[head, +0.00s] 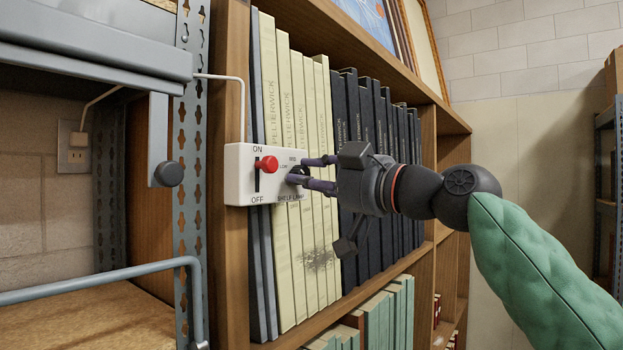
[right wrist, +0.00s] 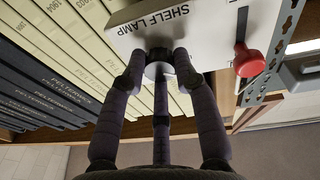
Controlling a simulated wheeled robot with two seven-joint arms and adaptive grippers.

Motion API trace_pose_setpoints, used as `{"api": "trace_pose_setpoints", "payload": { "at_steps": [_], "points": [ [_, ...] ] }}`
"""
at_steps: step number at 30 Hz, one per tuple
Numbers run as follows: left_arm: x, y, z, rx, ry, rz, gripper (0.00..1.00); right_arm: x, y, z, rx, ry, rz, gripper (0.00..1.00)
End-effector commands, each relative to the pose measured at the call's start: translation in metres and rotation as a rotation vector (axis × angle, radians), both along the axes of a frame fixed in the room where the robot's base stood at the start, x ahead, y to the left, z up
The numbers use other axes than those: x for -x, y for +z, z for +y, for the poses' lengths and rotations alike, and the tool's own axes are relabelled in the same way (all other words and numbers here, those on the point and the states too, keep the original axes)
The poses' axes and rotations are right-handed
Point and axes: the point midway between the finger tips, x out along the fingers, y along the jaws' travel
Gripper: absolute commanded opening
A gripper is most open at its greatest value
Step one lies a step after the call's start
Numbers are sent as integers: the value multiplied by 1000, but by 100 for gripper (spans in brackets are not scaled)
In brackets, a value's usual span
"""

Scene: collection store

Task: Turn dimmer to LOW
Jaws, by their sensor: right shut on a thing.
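A white control box (head: 238,176) labelled SHELF LAMP is fixed at the shelf's upright. It carries a red slider knob (head: 267,163) between ON and OFF, with the knob nearer ON. To its right is a dark round dimmer knob (head: 300,171) with LOW and MID marks by it. My right gripper (head: 299,170) is shut on the dimmer knob, its fingers around it. In the right wrist view the fingers close on the knob (right wrist: 159,68) and the red knob (right wrist: 249,62) stands apart to the right. The dimmer's pointer is hidden. My left gripper is not in view.
Cream books (head: 284,250) and dark books (head: 372,200) stand right behind the box and my right gripper. A grey metal rack (head: 190,150) with a protruding dark knob (head: 169,174) stands at the left. A white cord (head: 225,77) runs above the box.

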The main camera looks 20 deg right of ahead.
Motion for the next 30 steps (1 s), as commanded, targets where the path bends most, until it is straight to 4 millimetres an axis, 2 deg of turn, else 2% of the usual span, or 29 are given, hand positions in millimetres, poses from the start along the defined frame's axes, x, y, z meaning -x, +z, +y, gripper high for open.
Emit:
{"api": "trace_pose_setpoints", "payload": {
  "at_steps": [6,7,9,22,26,30],
  "points": [
    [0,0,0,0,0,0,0,-2,-3,2,4,2,7,0],
    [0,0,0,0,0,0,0,-2,-3,2,4,2,7,33],
    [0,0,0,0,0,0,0,-2,-3,2,3,2,7,53],
    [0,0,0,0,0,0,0,3,-1,-2,0,0,2,54],
    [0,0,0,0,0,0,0,13,-2,-10,0,-1,1,54],
    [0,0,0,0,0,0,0,32,-4,-23,-1,-3,1,54]
  ]
}}
